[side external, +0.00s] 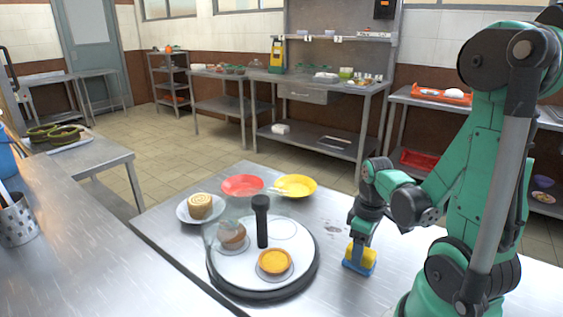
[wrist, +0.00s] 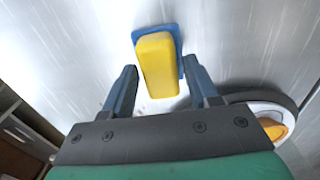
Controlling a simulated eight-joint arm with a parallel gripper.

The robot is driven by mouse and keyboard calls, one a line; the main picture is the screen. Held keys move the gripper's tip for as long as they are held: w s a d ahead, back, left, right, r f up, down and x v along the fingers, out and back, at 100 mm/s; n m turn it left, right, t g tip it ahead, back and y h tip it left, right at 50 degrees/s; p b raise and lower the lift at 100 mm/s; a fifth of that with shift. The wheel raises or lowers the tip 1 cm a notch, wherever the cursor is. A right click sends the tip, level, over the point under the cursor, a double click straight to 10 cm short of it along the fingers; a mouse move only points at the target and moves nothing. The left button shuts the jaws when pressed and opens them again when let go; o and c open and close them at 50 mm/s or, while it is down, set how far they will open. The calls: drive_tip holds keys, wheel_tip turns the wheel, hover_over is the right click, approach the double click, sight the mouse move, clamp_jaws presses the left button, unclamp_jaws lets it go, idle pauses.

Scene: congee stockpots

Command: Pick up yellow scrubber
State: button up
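The yellow scrubber (side external: 361,256) has a yellow block on a blue base and stands on the metal table, right of the round turntable. In the wrist view the scrubber (wrist: 158,65) lies ahead of and partly between my fingers. My gripper (side external: 362,241) is directly above it, pointing down. In the wrist view my gripper (wrist: 160,72) has its two blue-grey fingers spread. A gap shows between the left finger and the scrubber. The right finger is close beside the scrubber; I cannot tell whether it touches.
A turntable (side external: 218,279) with a dark upright handle, a clear cover and a small orange-filled bowl (side external: 275,262) stands left of the scrubber. A red plate (side external: 242,185), a yellow plate (side external: 296,186) and a white plate with a roll (side external: 200,206) sit behind. The table's front right is clear.

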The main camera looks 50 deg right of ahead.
clamp_jaws()
drive_tip(key=shift+r, duration=0.1)
wheel_tip(320, 180, up, 20)
idle(0.8)
